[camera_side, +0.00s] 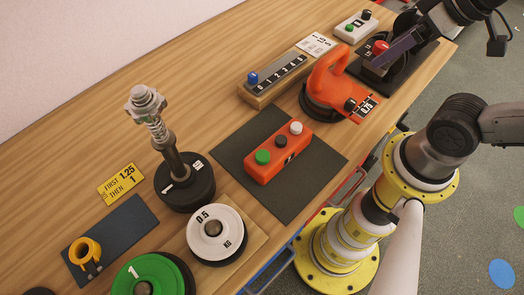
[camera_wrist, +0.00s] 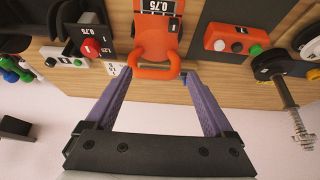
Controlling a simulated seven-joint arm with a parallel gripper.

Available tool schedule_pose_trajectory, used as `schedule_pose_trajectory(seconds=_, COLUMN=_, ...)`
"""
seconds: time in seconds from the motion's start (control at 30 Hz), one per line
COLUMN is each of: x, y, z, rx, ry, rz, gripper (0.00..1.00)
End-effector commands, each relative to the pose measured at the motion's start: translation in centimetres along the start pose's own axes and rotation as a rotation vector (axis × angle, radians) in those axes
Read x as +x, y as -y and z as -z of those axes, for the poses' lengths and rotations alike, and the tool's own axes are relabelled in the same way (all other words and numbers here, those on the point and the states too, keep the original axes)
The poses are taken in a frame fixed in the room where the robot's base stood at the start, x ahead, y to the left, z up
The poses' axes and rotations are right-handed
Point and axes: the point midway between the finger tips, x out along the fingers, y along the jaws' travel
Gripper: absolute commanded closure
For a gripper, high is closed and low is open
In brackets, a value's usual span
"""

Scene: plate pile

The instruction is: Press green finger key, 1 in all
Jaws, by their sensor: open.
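A green key (camera_side: 262,157) sits at the left end of an orange box (camera_side: 277,166), with a black key (camera_side: 281,141) and a white key (camera_side: 295,128) beside it. The wrist view shows this green key too (camera_wrist: 255,49). A second green key (camera_side: 349,27) sits beside a black one on a white box (camera_side: 361,22) at the far end; it shows in the wrist view (camera_wrist: 77,62). My gripper (camera_side: 388,56) is open, its purple fingers above the far-right end of the table, away from the orange box. No thing shows clearly held between the fingers (camera_wrist: 157,76).
An orange-handled weight (camera_side: 328,72) stands between my gripper and the orange box. A red knob (camera_side: 381,46) is close to my fingers. A numbered slider (camera_side: 273,82), upright bolt post (camera_side: 160,128), plates (camera_side: 214,231) and yellow ring (camera_side: 82,243) stand further left.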

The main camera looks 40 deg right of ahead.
Motion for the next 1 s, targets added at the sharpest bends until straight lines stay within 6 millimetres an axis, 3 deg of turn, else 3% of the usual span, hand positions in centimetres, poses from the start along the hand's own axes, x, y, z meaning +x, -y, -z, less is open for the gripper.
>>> schedule_pose_trajectory(seconds=0.07, x=0.0, y=0.0, z=0.0, rx=0.0, ry=0.0, rz=0.0, gripper=0.29)
schedule_pose_trajectory(seconds=0.47, x=0.0, y=0.0, z=0.0, rx=0.0, ry=0.0, rz=0.0, gripper=1.0)
schedule_pose_trajectory(seconds=1.0, x=0.0, y=0.0, z=0.0, rx=0.0, ry=0.0, rz=0.0, gripper=1.0)
